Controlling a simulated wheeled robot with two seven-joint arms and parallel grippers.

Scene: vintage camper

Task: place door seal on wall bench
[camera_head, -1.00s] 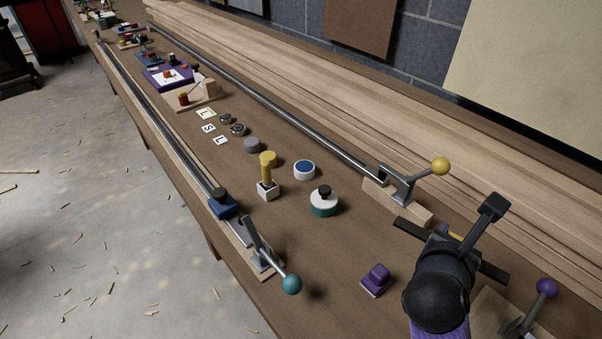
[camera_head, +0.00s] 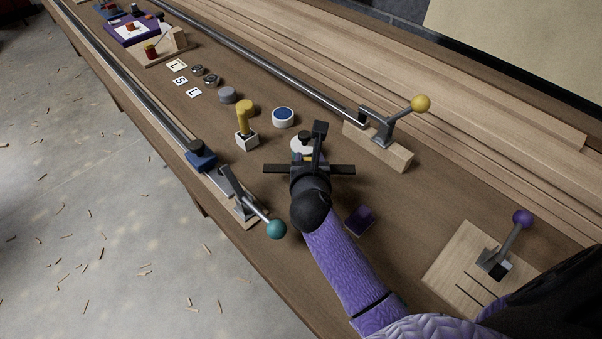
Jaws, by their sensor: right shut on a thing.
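My right gripper (camera_head: 308,160) comes in from the lower right on a purple arm, over the wall bench. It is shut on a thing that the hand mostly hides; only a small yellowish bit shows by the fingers. I cannot make out its shape or confirm that it is the door seal. The wall bench (camera_head: 390,205) is a long brown worktop running from upper left to lower right. The gripper partly covers a round white-topped piece (camera_head: 299,143); I cannot tell whether they touch. My left gripper is not in view.
The bench right of the purple block is bare.

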